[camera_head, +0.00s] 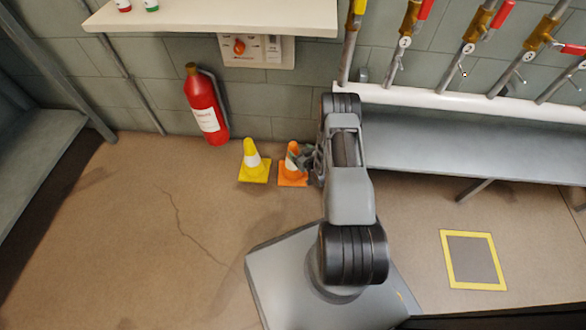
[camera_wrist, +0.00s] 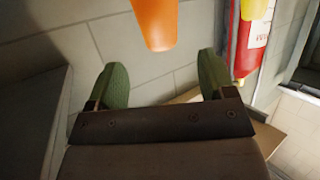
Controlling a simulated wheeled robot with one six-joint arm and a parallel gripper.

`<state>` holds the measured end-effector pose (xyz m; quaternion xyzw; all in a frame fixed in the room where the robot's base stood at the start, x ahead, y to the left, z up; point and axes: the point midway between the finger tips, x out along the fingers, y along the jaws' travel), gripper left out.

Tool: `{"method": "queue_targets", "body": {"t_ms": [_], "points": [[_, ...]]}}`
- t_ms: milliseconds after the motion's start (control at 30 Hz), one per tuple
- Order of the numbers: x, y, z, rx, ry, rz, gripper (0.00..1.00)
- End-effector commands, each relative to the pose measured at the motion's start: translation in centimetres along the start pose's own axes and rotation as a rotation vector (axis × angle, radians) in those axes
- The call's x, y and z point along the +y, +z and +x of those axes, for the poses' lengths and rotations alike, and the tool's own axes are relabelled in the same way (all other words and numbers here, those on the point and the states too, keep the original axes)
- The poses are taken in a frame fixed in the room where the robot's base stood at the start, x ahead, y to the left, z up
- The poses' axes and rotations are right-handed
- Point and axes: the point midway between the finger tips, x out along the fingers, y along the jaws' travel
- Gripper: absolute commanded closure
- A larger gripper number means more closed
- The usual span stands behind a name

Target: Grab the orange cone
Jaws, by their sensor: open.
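The orange cone (camera_head: 291,168) with a white band stands upright on the floor near the wall, right of a yellow cone. My gripper (camera_head: 308,157) is at its right side, at about the height of its upper part, and partly hides it. In the wrist view the orange cone's tip (camera_wrist: 154,25) hangs down from the top edge, as that picture appears upside down. The green fingers of my gripper (camera_wrist: 160,68) are spread wide apart, with nothing held between them. The tip shows beyond the fingertips, roughly in line with the gap. Whether a finger touches the cone cannot be told.
The yellow cone (camera_head: 253,165) stands close on the left. A red fire extinguisher (camera_head: 206,110) stands against the wall behind it. A grey bench (camera_head: 450,150) runs along the right wall below several valves. The floor at the left is clear.

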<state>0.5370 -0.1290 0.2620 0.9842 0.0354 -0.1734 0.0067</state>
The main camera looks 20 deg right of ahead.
Motion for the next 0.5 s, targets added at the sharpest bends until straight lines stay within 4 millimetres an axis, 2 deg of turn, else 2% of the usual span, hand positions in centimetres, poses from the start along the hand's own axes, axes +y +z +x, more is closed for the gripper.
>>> {"method": "queue_targets", "body": {"t_ms": [167, 500], "points": [[-0.1, 0.0, 0.9, 0.0, -0.002, 0.0, 0.24], [-0.2, 0.2, 5.7, 0.0, -0.004, -0.002, 0.24]]}}
